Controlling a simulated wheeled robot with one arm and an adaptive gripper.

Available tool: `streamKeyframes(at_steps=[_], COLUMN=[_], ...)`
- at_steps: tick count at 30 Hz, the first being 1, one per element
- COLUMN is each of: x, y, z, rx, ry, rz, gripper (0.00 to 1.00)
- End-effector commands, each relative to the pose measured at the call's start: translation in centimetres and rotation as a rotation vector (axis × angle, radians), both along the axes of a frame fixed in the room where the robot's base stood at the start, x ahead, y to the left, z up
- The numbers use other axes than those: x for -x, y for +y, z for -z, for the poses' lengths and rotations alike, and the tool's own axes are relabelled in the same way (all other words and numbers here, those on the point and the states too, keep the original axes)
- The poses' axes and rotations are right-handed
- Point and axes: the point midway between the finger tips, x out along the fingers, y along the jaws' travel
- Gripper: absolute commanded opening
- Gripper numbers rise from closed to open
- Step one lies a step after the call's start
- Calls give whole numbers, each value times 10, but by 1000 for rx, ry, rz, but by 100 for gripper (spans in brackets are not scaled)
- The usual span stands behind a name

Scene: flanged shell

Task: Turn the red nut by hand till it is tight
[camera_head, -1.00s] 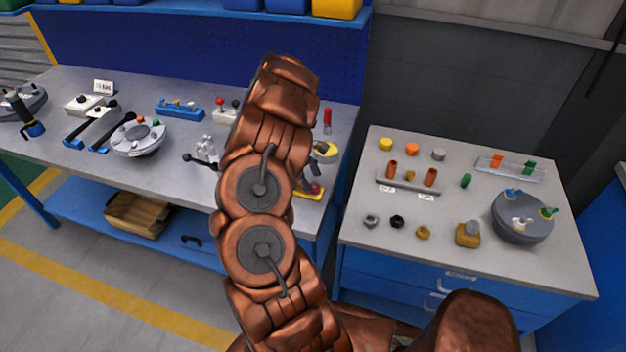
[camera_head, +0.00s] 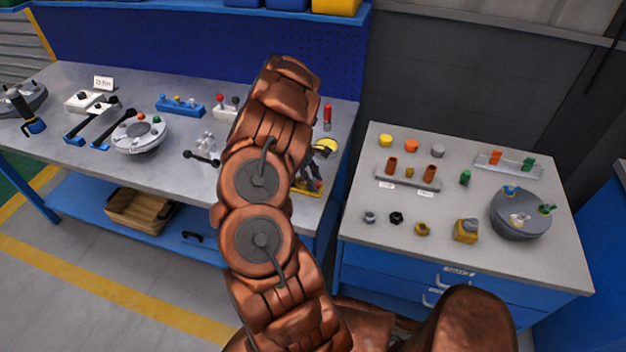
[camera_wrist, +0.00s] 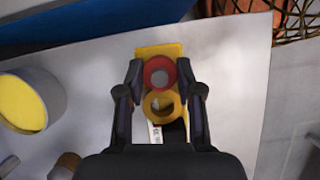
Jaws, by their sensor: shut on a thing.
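The red nut (camera_wrist: 160,73) shows in the wrist view as a ring with a pale centre, over a yellow base (camera_wrist: 146,50). A yellow ring (camera_wrist: 162,104) lies just below it in the picture. My gripper (camera_wrist: 160,70) has one dark finger on each side of the red nut and is shut on it. In the head view my arm hides much of this place. The yellow base (camera_head: 316,194) shows there beside my arm, with my dark gripper (camera_head: 312,172) over it. I cannot make out the nut's threads or how far down it sits.
A grey cup with a yellow top (camera_wrist: 25,102) stands left of my gripper in the wrist view. The bench edge is close on the right, with a gap before the second table (camera_head: 390,255).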

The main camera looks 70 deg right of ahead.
Motion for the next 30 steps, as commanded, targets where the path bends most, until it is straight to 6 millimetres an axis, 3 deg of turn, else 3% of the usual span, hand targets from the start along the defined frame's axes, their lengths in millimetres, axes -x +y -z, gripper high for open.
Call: streamKeyframes(at_steps=[5, 13, 30], x=[0, 0, 0], y=[0, -2, -3], z=[0, 5, 5], rx=[0, 4, 4], ry=[0, 0, -2], rz=[0, 59, 398], gripper=[1, 1, 1])
